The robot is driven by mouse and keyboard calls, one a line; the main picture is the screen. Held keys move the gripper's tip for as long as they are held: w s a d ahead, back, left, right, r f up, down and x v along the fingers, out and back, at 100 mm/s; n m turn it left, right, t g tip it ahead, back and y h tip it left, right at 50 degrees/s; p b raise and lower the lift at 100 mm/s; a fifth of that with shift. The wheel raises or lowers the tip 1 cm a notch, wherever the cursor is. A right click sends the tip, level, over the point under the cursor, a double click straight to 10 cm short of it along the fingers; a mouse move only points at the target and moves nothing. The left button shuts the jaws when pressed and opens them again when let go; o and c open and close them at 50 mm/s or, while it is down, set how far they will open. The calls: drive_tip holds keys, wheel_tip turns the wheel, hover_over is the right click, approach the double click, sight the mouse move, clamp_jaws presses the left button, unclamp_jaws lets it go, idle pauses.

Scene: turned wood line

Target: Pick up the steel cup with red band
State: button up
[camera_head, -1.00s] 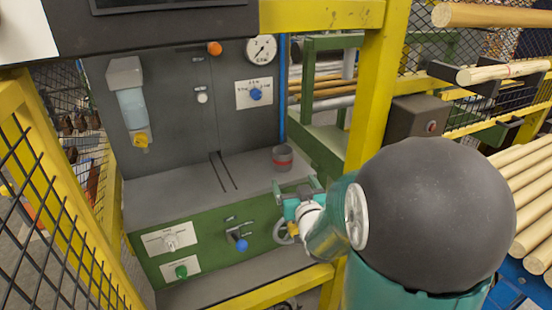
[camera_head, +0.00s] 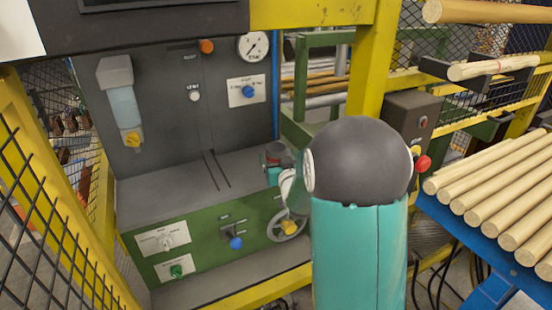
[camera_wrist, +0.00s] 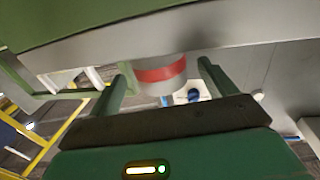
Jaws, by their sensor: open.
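The steel cup with red band (camera_head: 274,152) stands on the grey ledge of the machine, near its right end. In the head view my arm and gripper hide its lower part. In the wrist view the cup (camera_wrist: 162,72) shows with its red band, between the two green fingers and a little beyond their tips. My gripper (camera_wrist: 165,75) is open and empty. In the head view my gripper (camera_head: 274,172) is mostly hidden behind my arm, right at the cup.
The machine's grey ledge (camera_head: 165,193) is clear left of the cup. Below it a green front panel (camera_head: 200,245) carries knobs and a handwheel (camera_head: 287,226). A yellow post (camera_head: 372,70) stands to the right. Wooden rods (camera_head: 500,190) lie on a blue rack at right.

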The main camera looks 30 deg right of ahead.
sight(277, 145)
drive_tip(key=shift+x, duration=0.85)
drive_tip(key=c, duration=1.1)
drive_tip(key=shift+r, duration=0.1)
drive_tip(key=shift+r, duration=0.5)
wheel_tip(277, 145, up, 2)
drive_tip(key=shift+a+r, duration=0.1)
drive_tip(key=shift+r, duration=0.1)
drive_tip(key=s+a+r, duration=0.4)
drive_tip(key=s+r, duration=0.5)
drive_tip(key=s, duration=0.4)
drive_tip(key=shift+s+r, duration=0.2)
drive_tip(key=shift+s, duration=0.05)
